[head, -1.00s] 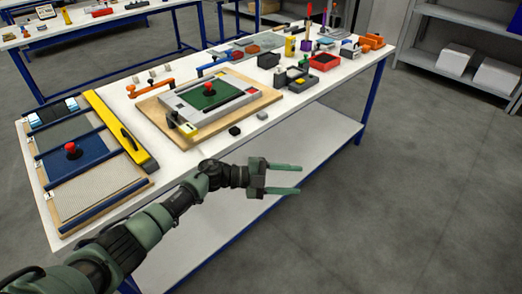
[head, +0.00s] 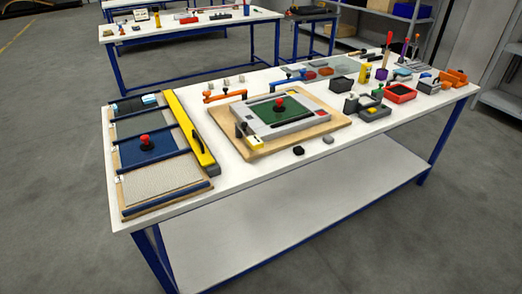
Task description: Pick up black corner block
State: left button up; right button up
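A small black block (head: 298,151) lies on the white table top (head: 237,193) near its front edge, in front of the wooden board (head: 262,147). It looks like the black corner block. Neither of my grippers shows in the head view now.
The board carries a grey frame with a green panel and red knob (head: 280,104). A small grey block (head: 328,140) lies right of the black block. A yellow bar (head: 190,130) and blue-edged panels are at left. A red bin (head: 400,93) and several tools stand at right.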

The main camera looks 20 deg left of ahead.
aim_at(298, 150)
jog(key=i+l+u, duration=0.1)
jog(key=u, duration=0.3)
jog(key=i+l+u, duration=0.15)
jog(key=u, duration=0.25)
jog(key=i+l+u, duration=0.1)
jog(key=l+u, duration=0.15)
jog(key=u, duration=0.15)
jog(key=l+u, duration=0.2)
jog(key=u, duration=0.2)
jog(key=i+l+u, duration=0.1)
jog(key=l+u, duration=0.15)
jog(key=u, duration=0.15)
